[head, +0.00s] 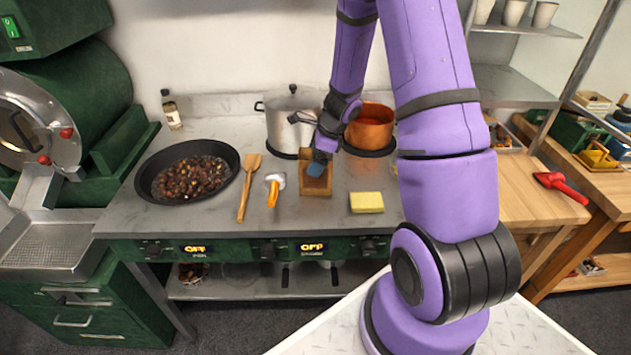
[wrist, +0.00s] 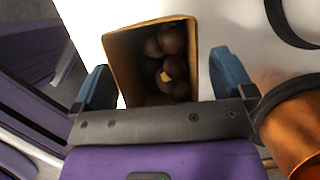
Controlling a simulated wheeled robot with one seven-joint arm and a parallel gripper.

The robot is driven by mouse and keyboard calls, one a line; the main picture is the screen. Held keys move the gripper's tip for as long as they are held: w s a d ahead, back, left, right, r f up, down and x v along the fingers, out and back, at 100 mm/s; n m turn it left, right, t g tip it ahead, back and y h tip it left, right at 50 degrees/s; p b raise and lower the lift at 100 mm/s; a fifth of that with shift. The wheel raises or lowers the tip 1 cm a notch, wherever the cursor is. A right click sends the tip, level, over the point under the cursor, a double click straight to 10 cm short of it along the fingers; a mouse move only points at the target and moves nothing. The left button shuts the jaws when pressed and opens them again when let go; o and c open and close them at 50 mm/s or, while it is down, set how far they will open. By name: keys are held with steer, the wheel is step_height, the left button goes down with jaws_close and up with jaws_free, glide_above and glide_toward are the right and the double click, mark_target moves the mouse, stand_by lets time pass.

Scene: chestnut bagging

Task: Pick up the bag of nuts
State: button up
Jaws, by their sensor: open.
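The bag of nuts is an open-topped brown paper bag (head: 317,187) on the steel counter, in front of the pots. In the wrist view the bag (wrist: 124,58) shows its open mouth, with several dark round nuts (wrist: 172,62) inside. My gripper (head: 317,166) is at the bag, partly covering it in the head view. In the wrist view my gripper (wrist: 164,80) is open, with one blue finger on each side of the bag. Small gaps seem to show beside the fingers, but contact is hard to tell.
A copper pot (head: 371,128) and a steel pot (head: 290,122) stand close behind. A pan of chestnuts (head: 187,171), a wooden spatula (head: 246,190), an orange-handled tool (head: 273,189) and a yellow sponge (head: 366,202) lie around. The counter in front of the bag is clear.

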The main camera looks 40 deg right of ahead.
steer(key=c, duration=1.4)
steer(key=shift+c, duration=0.2)
